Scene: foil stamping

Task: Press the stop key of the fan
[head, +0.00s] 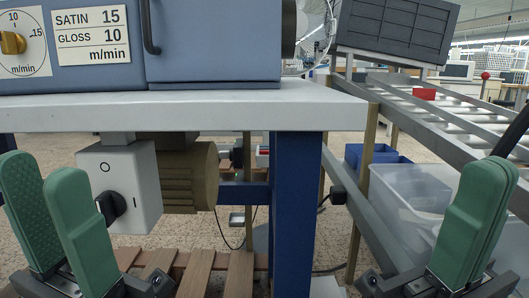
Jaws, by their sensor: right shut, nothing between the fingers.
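Part of a fan (318,30), a pale wire guard, shows at the top behind the right end of the blue machine. Its base and its stop key are not visible; the machine and the picture edge hide much of it. My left gripper (44,174) is at the lower left, its two green fingers spread apart with nothing between them. It is in front of the table's lower left part. My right gripper (489,172) is at the lower right, its green fingers together and empty, in front of a clear plastic bin. Both grippers are well away from the fan.
The blue machine (215,40) stands on a grey table (200,112) with a blue leg (296,215). A grey switch box (135,170) with a black knob hangs beneath. A roller conveyor (455,110), a red block (424,94) and the clear bin (410,195) are at right.

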